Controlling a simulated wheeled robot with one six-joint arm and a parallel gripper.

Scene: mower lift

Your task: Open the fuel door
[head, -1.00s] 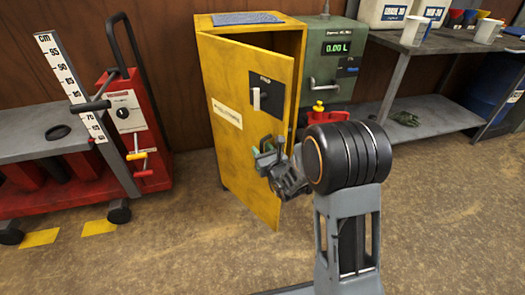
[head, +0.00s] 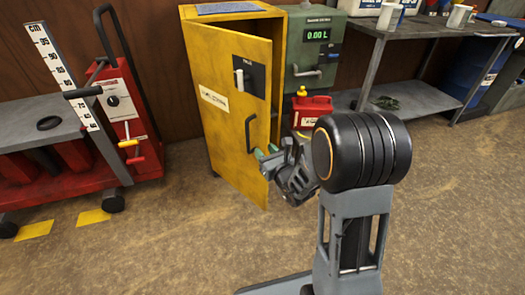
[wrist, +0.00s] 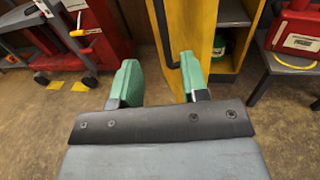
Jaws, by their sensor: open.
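The fuel door is the yellow cabinet door (head: 222,120), standing ajar with its free edge swung out towards me. Its black bar handle (head: 251,133) is in plain sight near that edge. In the wrist view the handle (wrist: 161,32) shows beyond the gap between the fingers, and the door (wrist: 190,22) edge lies near the right finger. My gripper (head: 267,153) is open, with green fingertips, just right of and below the handle. In the wrist view my gripper (wrist: 160,82) holds nothing; whether a finger touches the door cannot be told.
Inside the cabinet (wrist: 230,45) a shelf and a green item (wrist: 218,46) show. A red fuel can (head: 311,110) stands right of it by the green pump (head: 317,60). A red lift (head: 130,120) stands left. The floor in front is clear.

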